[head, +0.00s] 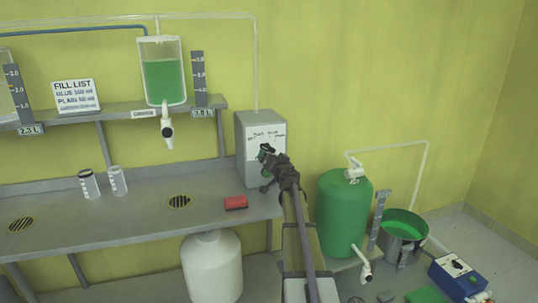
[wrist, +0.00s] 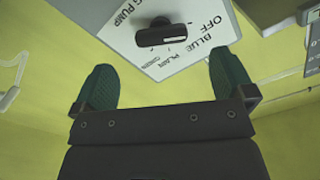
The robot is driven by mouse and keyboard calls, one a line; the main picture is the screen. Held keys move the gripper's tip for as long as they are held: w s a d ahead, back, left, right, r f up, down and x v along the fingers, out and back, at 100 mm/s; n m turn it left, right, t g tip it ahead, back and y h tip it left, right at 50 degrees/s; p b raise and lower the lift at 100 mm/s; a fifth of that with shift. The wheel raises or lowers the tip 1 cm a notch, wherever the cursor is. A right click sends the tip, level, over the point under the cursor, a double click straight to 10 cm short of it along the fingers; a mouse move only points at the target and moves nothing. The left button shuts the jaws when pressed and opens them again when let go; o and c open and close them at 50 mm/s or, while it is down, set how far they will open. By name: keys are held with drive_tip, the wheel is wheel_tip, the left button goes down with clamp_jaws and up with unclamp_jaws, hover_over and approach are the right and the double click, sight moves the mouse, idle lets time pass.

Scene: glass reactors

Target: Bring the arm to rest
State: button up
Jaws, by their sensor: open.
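My arm reaches up from the bottom of the head view. My gripper (head: 267,162) is in front of the grey box with a labelled face (head: 246,128) at the right end of the bench. In the wrist view my gripper (wrist: 163,78) is open, its two green pads wide apart with nothing between them. Beyond the pads is a white panel (wrist: 185,55) with the words OFF, BLUE, PLAIN and a smaller one. A black knob (wrist: 166,34) sits on it, apart from the pads.
A red block (head: 236,202) and two clear cylinders (head: 89,184) are on the grey bench (head: 130,215). A tank of green liquid (head: 163,82) hangs above. A green drum (head: 343,213), a metal pot (head: 402,236) and a blue box (head: 458,277) stand to the right of my arm.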

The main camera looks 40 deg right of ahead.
drive_tip(key=v, duration=0.2)
drive_tip(key=shift+s+a, duration=0.15)
drive_tip(key=shift+s, duration=0.2)
